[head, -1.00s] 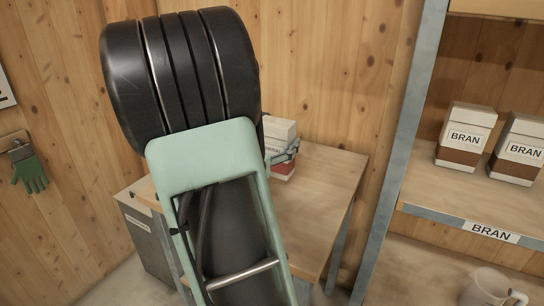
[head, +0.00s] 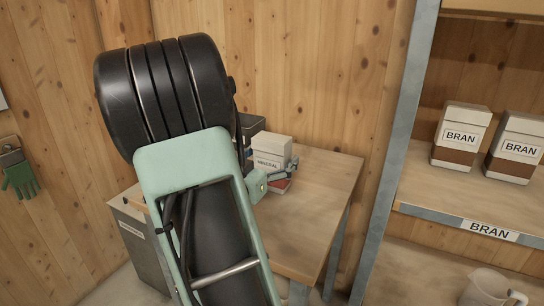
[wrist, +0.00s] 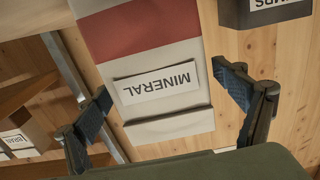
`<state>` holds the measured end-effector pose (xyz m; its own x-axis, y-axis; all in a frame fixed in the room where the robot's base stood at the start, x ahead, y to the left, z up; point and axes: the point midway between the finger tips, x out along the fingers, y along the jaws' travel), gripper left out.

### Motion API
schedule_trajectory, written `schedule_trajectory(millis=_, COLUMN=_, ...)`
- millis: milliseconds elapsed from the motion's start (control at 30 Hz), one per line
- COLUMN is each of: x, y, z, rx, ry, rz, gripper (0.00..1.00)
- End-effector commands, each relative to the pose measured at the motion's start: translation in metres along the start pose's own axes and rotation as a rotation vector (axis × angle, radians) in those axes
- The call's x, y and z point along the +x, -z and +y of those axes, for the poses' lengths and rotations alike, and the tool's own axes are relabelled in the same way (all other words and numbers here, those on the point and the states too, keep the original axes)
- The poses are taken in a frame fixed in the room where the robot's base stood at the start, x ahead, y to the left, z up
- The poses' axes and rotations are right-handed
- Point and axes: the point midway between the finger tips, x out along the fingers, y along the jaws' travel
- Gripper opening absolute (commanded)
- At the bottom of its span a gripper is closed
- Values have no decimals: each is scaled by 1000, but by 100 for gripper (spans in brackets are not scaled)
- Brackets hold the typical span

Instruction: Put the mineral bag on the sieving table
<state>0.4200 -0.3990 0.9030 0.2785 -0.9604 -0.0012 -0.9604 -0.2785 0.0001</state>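The mineral bag (head: 272,146) is a white block with a red band and a label reading MINERAL. In the head view it is upright over the back of a wooden-topped table (head: 322,190); its base is partly hidden by my gripper, and I cannot tell whether it touches the top. In the wrist view the bag (wrist: 155,83) appears upside down between my two fingers.
A dark box (head: 247,124) stands just behind the bag. A shelf (head: 415,196) at right holds two bran bags (head: 462,135), with a pale jug (head: 492,285) below. A grey bin (head: 140,245) stands left of the table. The table's right side is clear.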

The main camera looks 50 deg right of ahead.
Motion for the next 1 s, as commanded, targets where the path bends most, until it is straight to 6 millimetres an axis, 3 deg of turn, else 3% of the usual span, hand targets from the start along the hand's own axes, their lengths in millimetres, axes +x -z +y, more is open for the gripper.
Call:
schedule_trajectory(millis=333, x=-1, y=6, z=0, rx=0, ry=0, rz=0, gripper=89)
schedule_trajectory(millis=800, x=-95, y=5, z=-1, rx=-1, ry=5, rz=-1, gripper=89)
schedule_trajectory(millis=1000, x=-116, y=4, z=-1, rx=0, ry=2, rz=0, gripper=89)
